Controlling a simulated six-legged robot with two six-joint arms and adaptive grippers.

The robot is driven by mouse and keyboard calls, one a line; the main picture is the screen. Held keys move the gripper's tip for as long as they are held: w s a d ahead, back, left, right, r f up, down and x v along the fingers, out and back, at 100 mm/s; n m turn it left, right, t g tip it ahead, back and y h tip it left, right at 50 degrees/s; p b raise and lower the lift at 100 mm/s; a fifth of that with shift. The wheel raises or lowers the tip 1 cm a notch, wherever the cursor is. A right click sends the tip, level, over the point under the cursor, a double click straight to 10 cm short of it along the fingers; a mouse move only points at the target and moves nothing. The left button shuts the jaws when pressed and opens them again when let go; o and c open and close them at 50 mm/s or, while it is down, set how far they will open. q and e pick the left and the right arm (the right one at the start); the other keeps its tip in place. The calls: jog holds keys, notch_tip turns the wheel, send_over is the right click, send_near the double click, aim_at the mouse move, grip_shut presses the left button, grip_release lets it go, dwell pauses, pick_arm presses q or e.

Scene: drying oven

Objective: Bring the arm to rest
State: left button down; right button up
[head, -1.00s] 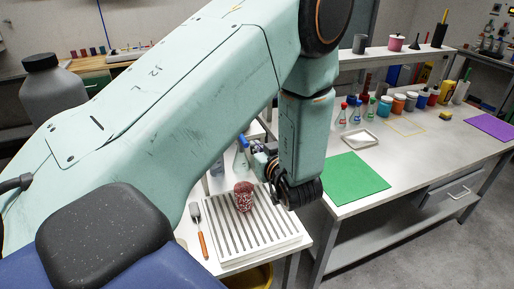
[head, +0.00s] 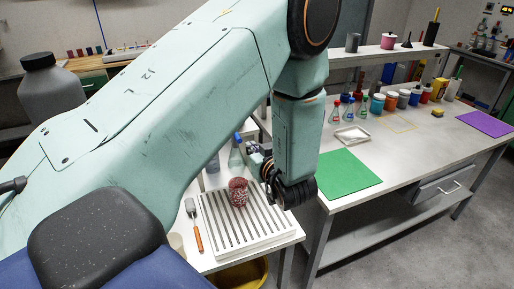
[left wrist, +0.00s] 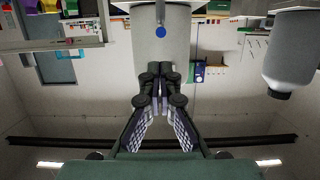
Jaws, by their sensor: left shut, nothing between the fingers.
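My left arm (head: 150,110), teal and scuffed, reaches across the head view from the lower left, its forearm link hanging down over the small table. My left gripper (left wrist: 162,72) shows in the left wrist view with its dark fingers together and nothing between them. In the head view it is mostly hidden behind the wrist, beside the blue-capped flask. My right gripper is in neither view.
Below the wrist, a white slatted rack (head: 245,222) stands on the small table, with a red speckled cup (head: 238,192) on it and an orange-handled spatula (head: 195,225) beside it. A bench with a green mat (head: 345,174) and several jars stands right. A grey bottle (head: 54,92) is left.

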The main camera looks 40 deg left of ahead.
pick_arm(q)
jog(key=shift+s+d+r, duration=0.15)
jog(key=s+d+f+m+h+b, duration=0.25)
jog(key=d+f+m+h, duration=0.2)
jog(key=f, duration=0.55)
jog(key=s+d+f+m+h+b, duration=0.25)
jog(key=s+d+f+h, duration=0.2)
jog(key=f, duration=0.45)
jog(key=s+d+f+m+g+h+b, duration=0.1)
jog(key=s+d+f+g+b, duration=0.1)
jog(key=s+f+b, duration=0.2)
jog(key=s+d+f+m+g+h+b, duration=0.2)
jog(key=s+d+f+g+b, duration=0.1)
jog(key=s+f, duration=0.7)
jog(key=s+d+f+m+g+h+b, duration=0.1)
jog(key=s+f+b, duration=0.4)
jog(key=s, duration=0.5)
notch_tip(320, 180, down, 2)
jog(key=shift+s+d+f+m+g, duration=0.2)
jog(key=shift+s+d+m+g, duration=0.15)
jog(key=shift+d+g, duration=0.6)
